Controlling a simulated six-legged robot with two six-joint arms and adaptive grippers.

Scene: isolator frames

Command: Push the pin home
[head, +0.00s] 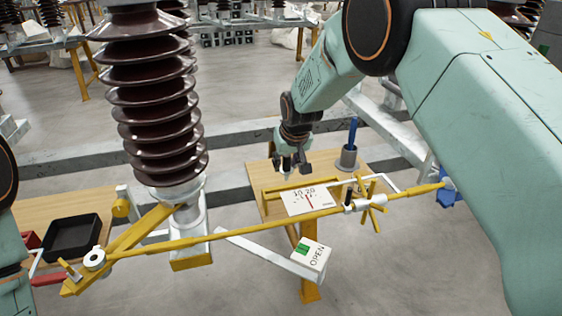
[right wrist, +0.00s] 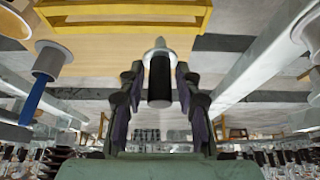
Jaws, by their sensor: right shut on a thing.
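My right gripper (head: 291,166) hangs over the wooden table, behind the white scale card (head: 309,200). In the right wrist view, the pin (right wrist: 159,80) has a black grip and a pale metal tip and lies between the fingers of my right gripper (right wrist: 159,88). The gripper is shut on it, with the tip pointing away from the palm. A long yellow rod (head: 250,229) crosses in front of the table, with a white collar and yellow cross-pieces (head: 370,203) towards its right end. My left gripper is not in view.
A brown ribbed insulator (head: 150,90) stands left of the table. A grey cup (head: 348,158) with a blue tool is at the table's back right. A black tray (head: 74,237) sits at left. A white box marked OPEN (head: 312,260) is in front.

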